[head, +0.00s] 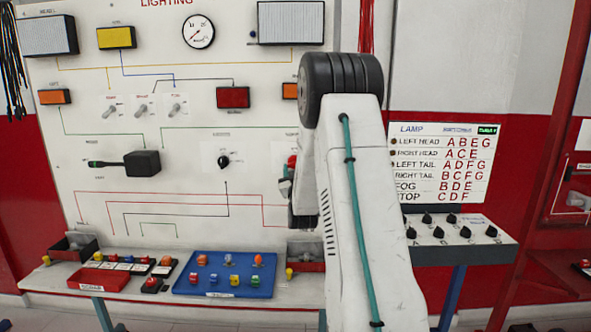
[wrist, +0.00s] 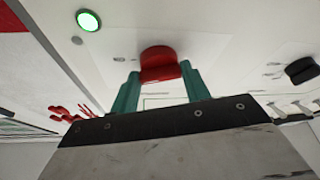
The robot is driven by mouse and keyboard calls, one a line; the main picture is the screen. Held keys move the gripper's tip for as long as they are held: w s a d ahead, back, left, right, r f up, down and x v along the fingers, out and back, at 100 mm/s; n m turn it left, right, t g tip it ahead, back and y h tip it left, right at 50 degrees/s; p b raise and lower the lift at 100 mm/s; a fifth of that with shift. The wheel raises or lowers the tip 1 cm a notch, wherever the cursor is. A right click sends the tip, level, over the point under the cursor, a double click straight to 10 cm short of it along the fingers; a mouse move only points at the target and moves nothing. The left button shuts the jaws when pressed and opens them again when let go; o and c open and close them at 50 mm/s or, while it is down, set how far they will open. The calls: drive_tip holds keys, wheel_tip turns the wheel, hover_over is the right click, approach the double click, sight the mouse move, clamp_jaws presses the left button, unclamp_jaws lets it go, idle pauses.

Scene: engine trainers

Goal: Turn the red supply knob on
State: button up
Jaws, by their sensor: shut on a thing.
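The red supply knob (wrist: 160,64) is on the white panel in the wrist view, between the two teal fingers of my gripper (wrist: 160,80). The fingers are shut on its sides. In the head view a bit of red, seemingly the knob (head: 292,160), shows beside my arm, with part of my gripper (head: 285,187) against the panel. My arm hides most of this area. I cannot tell the knob's turn position. A round green lamp (wrist: 89,20) glows in the wrist view.
The white lighting panel (head: 70,150) carries lamps, a gauge, switches and a black rotary knob (head: 223,161). Below it, a bench holds a blue tray (head: 181,286) and a red tray (head: 97,279). A black-knob switch box (head: 455,236) stands at right.

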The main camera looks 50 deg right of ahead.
drive_tip(key=shift+f+m+g+h, duration=0.1)
drive_tip(key=shift+m+g+h, duration=0.4)
drive_tip(key=shift+m, duration=0.8)
drive_tip(key=shift+f+m+g+h, duration=0.1)
drive_tip(key=shift+m+g+h, duration=0.4)
drive_tip(key=shift+m, duration=0.8)
drive_tip(key=shift+a+m, duration=0.1)
drive_tip(key=shift+m, duration=0.2)
drive_tip(key=shift+r, duration=0.1)
drive_tip(key=o, duration=1)
drive_tip(key=v, duration=0.7)
drive_tip(key=shift+s+a+f, duration=0.15)
drive_tip(key=shift+a+f, duration=0.05)
drive_tip(key=shift+a, duration=0.05)
drive_tip(key=shift+f, duration=0.1)
